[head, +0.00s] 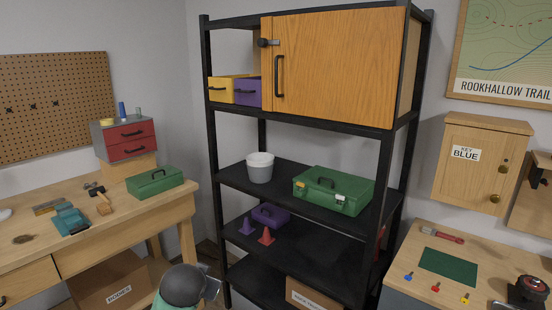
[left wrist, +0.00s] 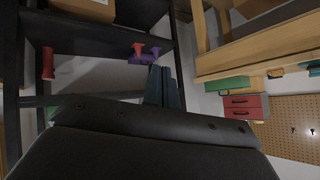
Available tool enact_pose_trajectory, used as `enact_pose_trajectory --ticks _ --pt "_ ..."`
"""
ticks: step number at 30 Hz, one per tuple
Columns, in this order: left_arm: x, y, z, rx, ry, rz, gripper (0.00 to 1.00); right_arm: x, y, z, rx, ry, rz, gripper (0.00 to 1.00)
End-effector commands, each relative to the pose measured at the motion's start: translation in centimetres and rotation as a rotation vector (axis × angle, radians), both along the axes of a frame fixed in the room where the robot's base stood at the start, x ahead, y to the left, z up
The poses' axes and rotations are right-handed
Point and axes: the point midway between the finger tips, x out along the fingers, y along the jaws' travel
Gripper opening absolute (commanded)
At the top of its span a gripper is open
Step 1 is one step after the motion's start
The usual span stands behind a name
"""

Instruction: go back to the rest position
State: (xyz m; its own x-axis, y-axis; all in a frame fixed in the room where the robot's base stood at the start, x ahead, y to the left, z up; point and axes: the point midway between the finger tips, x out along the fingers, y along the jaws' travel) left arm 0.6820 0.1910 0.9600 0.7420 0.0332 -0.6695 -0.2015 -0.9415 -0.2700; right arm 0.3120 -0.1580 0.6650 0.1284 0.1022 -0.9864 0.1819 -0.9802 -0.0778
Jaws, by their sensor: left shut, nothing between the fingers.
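My left gripper (left wrist: 162,72) shows in the left wrist view with its two fingers together and nothing between them. It points toward the black shelf rack, with open air around the fingertips. In the head view, part of my left arm shows at the bottom edge, between the workbench and the black shelf rack (head: 300,203); its fingers cannot be made out there. My right gripper is in neither view.
The wooden workbench (head: 90,240) is at left, with a green toolbox (head: 155,181) and red drawers (head: 130,139). The rack holds a green case (head: 333,190), a white-and-grey bucket (head: 260,168) and cones (head: 267,237). A side table (head: 420,285) is at right.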

Motion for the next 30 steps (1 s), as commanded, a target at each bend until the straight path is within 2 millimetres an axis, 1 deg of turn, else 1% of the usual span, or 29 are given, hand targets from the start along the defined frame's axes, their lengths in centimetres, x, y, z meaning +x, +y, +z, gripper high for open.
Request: enact_pose_trajectory --ticks 1,3,8,17,20,21,23,24,26,27,30 --pt "-1.5 -0.3 -1.7 -0.022 0.029 -0.005 0.00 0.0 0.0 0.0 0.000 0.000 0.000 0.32" --pt "-3.3 -0.7 -3.6 -0.045 0.064 -0.008 0.00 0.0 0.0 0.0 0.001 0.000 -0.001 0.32" --pt "-7.6 -1.3 -8.0 -0.092 0.147 -0.005 0.00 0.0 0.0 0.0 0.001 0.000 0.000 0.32" --pt "-16.2 -1.8 -16.0 -0.151 0.317 0.030 0.00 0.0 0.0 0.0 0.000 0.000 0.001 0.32" --pt "-19.3 -1.9 -18.8 -0.165 0.382 0.043 0.00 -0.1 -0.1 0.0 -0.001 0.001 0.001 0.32" --pt "-20.6 -2.0 -19.9 -0.171 0.409 0.049 0.00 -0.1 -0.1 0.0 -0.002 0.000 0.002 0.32" --pt "-22.6 -2.2 -21.5 -0.178 0.450 0.056 0.00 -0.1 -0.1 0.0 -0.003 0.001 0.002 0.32" --pt "-24.0 -2.3 -22.5 -0.183 0.476 0.061 0.00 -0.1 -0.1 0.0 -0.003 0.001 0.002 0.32" --pt "-26.1 -2.5 -23.9 -0.191 0.518 0.067 0.00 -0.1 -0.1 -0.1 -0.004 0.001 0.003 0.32" --pt "-27.6 -2.7 -24.8 -0.194 0.545 0.070 0.00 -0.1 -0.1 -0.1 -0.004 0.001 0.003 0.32" --pt "-31.0 -3.0 -26.7 -0.202 0.607 0.079 0.00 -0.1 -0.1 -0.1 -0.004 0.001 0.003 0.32"
